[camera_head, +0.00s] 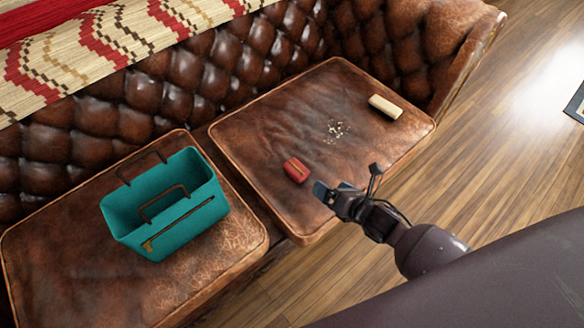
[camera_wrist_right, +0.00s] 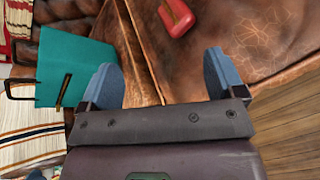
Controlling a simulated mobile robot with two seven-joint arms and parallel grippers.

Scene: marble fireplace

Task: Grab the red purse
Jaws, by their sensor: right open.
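A small red purse (camera_head: 296,170) lies on the right leather cushion of the sofa, near that cushion's front left part. It also shows in the right wrist view (camera_wrist_right: 176,17), at the top and beyond the fingertips. My right gripper (camera_head: 322,192) is just to the right of the purse and nearer the front edge in the head view. In the right wrist view its two blue-grey fingers (camera_wrist_right: 160,75) are spread apart with nothing between them. The purse and the fingers are apart. My left gripper is not in view.
A teal tote bag (camera_head: 170,237) with brown handles stands on the left cushion (camera_head: 60,262). A cream block-like object (camera_head: 385,106) and scattered crumbs (camera_head: 337,130) lie farther back on the right cushion (camera_head: 262,128). The tufted backrest (camera_head: 205,62) rises behind. Wooden floor (camera_head: 500,150) is open at right.

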